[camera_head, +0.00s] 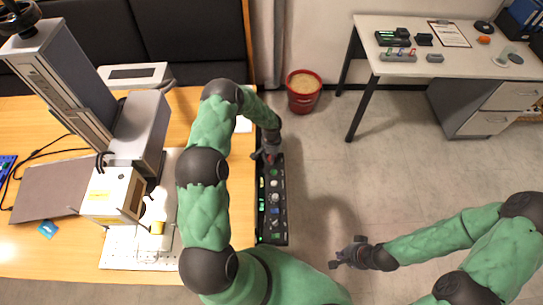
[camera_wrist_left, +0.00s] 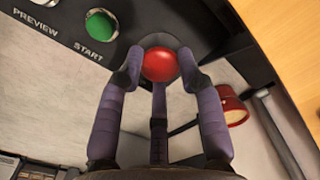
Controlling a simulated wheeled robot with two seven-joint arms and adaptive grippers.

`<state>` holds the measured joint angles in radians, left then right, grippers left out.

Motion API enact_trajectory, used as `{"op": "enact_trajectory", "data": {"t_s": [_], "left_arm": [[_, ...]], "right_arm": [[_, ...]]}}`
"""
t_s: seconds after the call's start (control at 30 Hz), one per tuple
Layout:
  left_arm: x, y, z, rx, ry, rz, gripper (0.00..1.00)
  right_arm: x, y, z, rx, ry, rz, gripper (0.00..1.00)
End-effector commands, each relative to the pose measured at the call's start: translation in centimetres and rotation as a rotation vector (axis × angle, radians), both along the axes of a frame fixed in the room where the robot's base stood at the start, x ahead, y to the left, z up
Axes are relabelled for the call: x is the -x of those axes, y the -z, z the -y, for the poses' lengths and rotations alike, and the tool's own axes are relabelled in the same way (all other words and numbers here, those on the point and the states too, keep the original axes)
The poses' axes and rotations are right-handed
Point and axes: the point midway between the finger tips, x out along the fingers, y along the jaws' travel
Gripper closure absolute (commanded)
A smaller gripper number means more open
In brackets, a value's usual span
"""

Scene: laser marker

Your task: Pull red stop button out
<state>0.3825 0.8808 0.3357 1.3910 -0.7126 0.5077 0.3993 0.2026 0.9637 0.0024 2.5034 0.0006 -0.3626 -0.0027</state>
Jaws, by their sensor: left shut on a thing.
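The red stop button (camera_wrist_left: 160,65) is a round red knob on the black control panel (camera_wrist_left: 215,22) in the left wrist view. My left gripper (camera_wrist_left: 158,72) has its fingers around the red knob and is shut on it. In the head view my left gripper (camera_head: 270,150) is at the far end of the panel (camera_head: 271,240), and the red button is hardly visible there. My right gripper (camera_head: 347,256) hangs over the floor, away from the panel; its finger opening is too small to judge.
A green START button (camera_wrist_left: 100,25) sits beside the red one. The laser marker (camera_head: 140,130) stands on the wooden table (camera_head: 50,265) at left. A red bucket (camera_head: 303,100) is on the floor beyond the panel. A white desk (camera_head: 450,60) stands at back right. The floor between is clear.

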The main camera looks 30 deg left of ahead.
Motion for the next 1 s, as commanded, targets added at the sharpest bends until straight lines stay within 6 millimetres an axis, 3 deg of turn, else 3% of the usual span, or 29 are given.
{"op": "enact_trajectory", "data": {"t_s": [0.43, 0.47, 0.5, 0.53, 0.87, 1.0], "left_arm": [[-0.1, -1.1, 0.0, -0.001, 0.0, 0.001, 1.0], [-0.1, -1.2, 0.0, -0.001, 0.0, 0.001, 0.55], [-0.1, -1.2, 0.0, -0.001, 0.0, 0.002, 0.44], [-0.1, -1.2, 0.0, -0.001, 0.0, 0.002, 0.39], [0.0, -1.1, 0.0, 0.0, 0.0, 0.0, 0.39], [-0.1, -2.1, 0.0, -0.001, 0.001, 0.002, 0.39]], "right_arm": [[0.0, 0.4, 0.0, 0.0, 0.0, 0.0, 1.0], [0.0, 0.4, 0.0, 0.0, 0.0, 0.0, 1.0], [0.0, 0.4, 0.0, 0.0, 0.0, 0.0, 1.0], [0.0, 0.4, 0.0, 0.0, 0.0, 0.0, 1.0], [0.0, 0.4, 0.0, 0.0, 0.0, 0.0, 1.0], [0.0, 0.4, 0.0, 0.0, 0.0, 0.0, 1.0]]}}
